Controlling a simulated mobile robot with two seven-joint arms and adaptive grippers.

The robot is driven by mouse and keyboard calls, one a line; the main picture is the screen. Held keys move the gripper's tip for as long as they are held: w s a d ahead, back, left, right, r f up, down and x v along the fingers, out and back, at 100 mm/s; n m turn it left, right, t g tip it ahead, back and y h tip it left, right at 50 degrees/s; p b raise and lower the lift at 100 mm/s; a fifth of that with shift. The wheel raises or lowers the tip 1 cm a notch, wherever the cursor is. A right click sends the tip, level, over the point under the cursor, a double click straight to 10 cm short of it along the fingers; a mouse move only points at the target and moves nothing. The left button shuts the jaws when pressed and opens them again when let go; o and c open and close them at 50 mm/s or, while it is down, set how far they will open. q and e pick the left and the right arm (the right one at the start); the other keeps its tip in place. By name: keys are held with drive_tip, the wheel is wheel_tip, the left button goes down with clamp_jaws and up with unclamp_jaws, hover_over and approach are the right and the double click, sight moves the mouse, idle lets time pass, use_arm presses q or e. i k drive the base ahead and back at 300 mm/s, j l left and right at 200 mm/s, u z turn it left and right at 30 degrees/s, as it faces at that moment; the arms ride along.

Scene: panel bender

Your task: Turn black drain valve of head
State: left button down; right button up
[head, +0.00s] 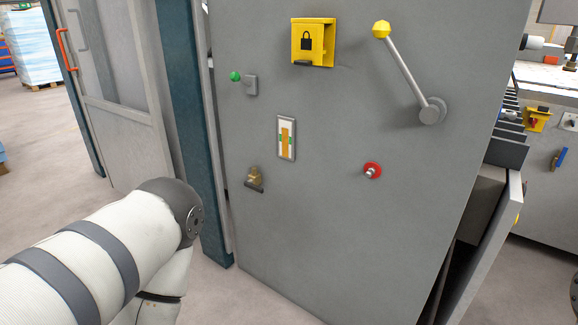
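A grey machine panel (320,230) fills the middle of the head view. Low on its left side is a small brass-coloured fitting (254,176) with a dark flat piece at its lower edge. It looks most like a drain valve, but it is too small to tell for certain or to read the handle's setting. My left arm reaches in from the lower left, bent at its joint, apart from the fitting in the picture. My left gripper is out of view. My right gripper is not in view.
The panel also carries a yellow lock box (312,42), a yellow-knobbed lever (403,68), a green button (236,76), a sight gauge (286,138) and a red knob (372,171). A blue post (191,130) and grey door (118,85) stand left. Floor is clear below left.

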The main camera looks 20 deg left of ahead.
sight(248, 183)
drive_tip(key=i+j, duration=0.7)
drive_tip(key=j, duration=0.2)
